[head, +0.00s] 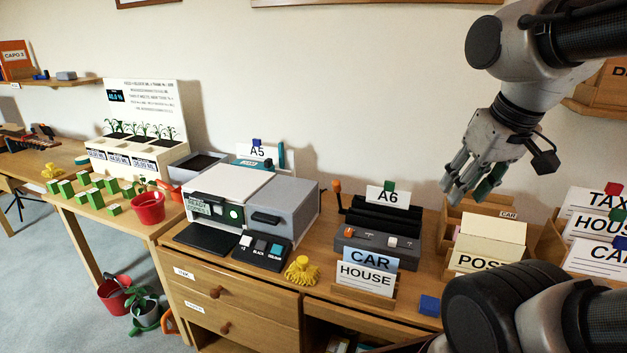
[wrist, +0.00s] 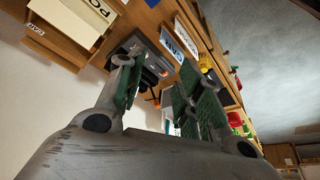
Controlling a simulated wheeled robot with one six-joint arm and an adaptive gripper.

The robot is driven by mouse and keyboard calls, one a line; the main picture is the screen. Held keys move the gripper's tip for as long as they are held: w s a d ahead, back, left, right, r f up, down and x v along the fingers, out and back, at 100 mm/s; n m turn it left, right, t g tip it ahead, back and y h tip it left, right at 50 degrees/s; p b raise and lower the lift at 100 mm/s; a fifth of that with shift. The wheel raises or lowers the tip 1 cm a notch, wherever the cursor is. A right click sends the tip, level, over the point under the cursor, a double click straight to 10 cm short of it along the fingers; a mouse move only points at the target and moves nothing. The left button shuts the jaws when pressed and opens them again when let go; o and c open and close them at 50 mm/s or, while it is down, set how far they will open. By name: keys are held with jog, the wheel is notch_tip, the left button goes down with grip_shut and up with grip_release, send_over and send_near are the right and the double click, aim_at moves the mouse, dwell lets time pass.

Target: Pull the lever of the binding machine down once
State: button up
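The binding machine (head: 376,241) is a grey box with a black upright back, standing on the desk under an A6 card. Its lever (head: 338,197) rises at its left side and ends in an orange knob (head: 337,186); the lever stands roughly upright. My gripper (head: 468,197) hangs in the air above and to the right of the machine, well apart from the lever. In the wrist view my gripper's fingers (wrist: 160,92) are spread with nothing between them. The binding machine (wrist: 146,55) shows partly behind the left finger there.
A CAR and HOUSE card holder (head: 365,284) stands before the machine. A printer (head: 250,208) and a yellow figure (head: 301,270) are to its left. A POST box (head: 488,242) and card trays stand to the right. A blue block (head: 429,306) lies at the desk's front edge.

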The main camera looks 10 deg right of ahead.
jog(key=shift+f, duration=0.25)
jog(key=c, duration=0.3)
jog(key=w, duration=0.1)
jog(key=w+f+g, duration=0.2)
jog(key=shift+a+f, duration=0.15)
jog(key=shift+a, duration=0.1)
grip_shut()
jog(key=w+a+f+m, duration=0.1)
jog(key=w+f+m, duration=0.15)
jog(key=w, duration=0.95)
jog(key=w+a+f+m+g+h, duration=0.1)
jog(key=w+f, duration=0.3)
jog(key=w, duration=0.9)
jog(key=w+a+f+m, duration=0.1)
jog(key=w+f, duration=0.2)
jog(key=w, duration=0.9)
jog(key=w+r+m+t, duration=0.1)
jog(key=w+r+m, duration=0.3)
jog(key=w, duration=0.3)
jog(key=shift+w+a+r+m+t, duration=0.2)
jog(key=shift+m+t, duration=0.1)
jog(key=shift+m, duration=0.25)
